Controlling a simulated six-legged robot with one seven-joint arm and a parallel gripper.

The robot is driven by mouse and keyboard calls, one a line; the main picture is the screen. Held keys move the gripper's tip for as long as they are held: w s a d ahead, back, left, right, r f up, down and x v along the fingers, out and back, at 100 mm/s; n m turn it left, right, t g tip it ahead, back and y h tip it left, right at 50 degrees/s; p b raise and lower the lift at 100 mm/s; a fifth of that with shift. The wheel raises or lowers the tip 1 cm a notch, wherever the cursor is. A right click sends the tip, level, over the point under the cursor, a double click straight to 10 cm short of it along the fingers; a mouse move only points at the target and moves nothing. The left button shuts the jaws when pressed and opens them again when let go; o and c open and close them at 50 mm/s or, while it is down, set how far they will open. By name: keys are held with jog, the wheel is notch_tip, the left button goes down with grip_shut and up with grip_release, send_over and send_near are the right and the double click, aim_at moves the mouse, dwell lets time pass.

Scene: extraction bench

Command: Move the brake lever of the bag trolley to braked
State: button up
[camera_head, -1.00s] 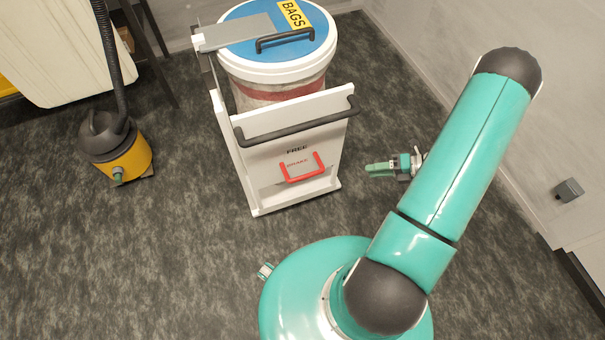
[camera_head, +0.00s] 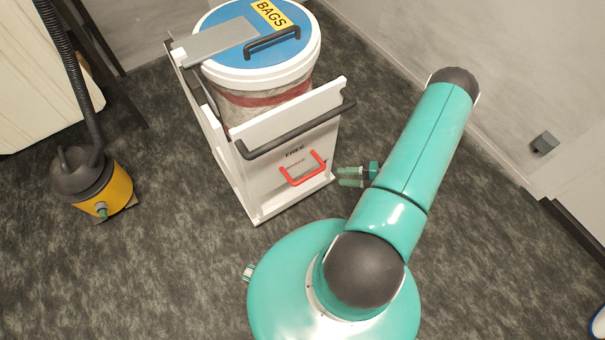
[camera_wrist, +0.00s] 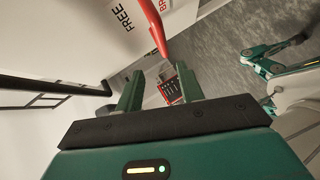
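The bag trolley (camera_head: 262,125) is a white frame holding a bin with a blue lid. Its brake lever (camera_head: 303,168) is a red U-shaped bar low on the front panel, below the black FREE label; the red BRAKE lettering shows within the U. My gripper (camera_head: 339,177) is just right of the lever, low beside the panel, its fingers pointing left. In the wrist view the two green fingers (camera_wrist: 161,80) are apart with nothing held between them. There the lever (camera_wrist: 150,25) comes down from the top, its lower end just beyond the fingertips. I cannot tell if anything touches.
A black push handle (camera_head: 295,132) juts out above the lever. A yellow and black vacuum (camera_head: 107,185) stands on the left with its hose. A wall with a small grey box (camera_head: 544,143) is on the right. Carpet (camera_head: 180,270) at the front left is clear.

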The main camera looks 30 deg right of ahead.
aim_at(312, 176)
jog(key=x, duration=1.3)
jog(key=shift+w+d+f, duration=0.1)
jog(key=shift+d+f, duration=0.05)
jog(key=shift+c, duration=0.2)
